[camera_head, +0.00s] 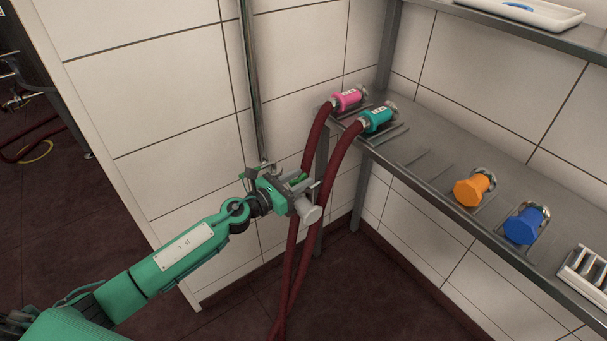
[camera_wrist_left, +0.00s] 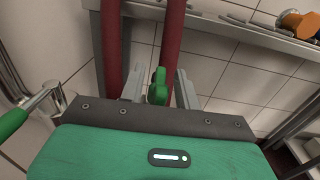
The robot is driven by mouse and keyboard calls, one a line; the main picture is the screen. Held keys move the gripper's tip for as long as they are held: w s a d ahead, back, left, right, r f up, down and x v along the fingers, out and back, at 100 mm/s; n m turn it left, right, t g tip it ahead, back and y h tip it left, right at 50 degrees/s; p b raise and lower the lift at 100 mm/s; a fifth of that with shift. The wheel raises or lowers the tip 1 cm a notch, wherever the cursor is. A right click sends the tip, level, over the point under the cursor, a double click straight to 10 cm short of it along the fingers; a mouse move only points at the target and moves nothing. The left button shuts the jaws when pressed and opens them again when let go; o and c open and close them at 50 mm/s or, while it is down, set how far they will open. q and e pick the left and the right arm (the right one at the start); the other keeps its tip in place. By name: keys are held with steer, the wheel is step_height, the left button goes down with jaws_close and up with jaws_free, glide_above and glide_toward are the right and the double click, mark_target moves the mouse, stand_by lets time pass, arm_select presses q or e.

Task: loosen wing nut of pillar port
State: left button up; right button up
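A green wing nut (camera_wrist_left: 157,86) stands between the two fingers of my left gripper (camera_wrist_left: 159,88) in the left wrist view. A narrow gap shows on each side of it, so the fingers look open around it rather than closed on it. In the head view my left gripper (camera_head: 299,184) is in front of the wall, beside the lower end of a metal wall pipe (camera_head: 250,80). A grey round fitting (camera_head: 311,213) shows just below the gripper. The port's body is largely hidden by the gripper. My right gripper is in neither view.
Two dark red hoses hang close behind the gripper, from a pink coupling (camera_head: 347,99) and a teal coupling (camera_head: 378,119) on a metal shelf (camera_head: 418,158). An orange cap (camera_head: 472,190) and a blue cap (camera_head: 524,226) sit farther right. The floor is clear under the shelf.

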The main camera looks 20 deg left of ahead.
arm_select(q)
steer(key=shift+x, duration=0.9)
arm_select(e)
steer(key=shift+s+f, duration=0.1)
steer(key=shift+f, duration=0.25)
arm_select(q)
jaws_close()
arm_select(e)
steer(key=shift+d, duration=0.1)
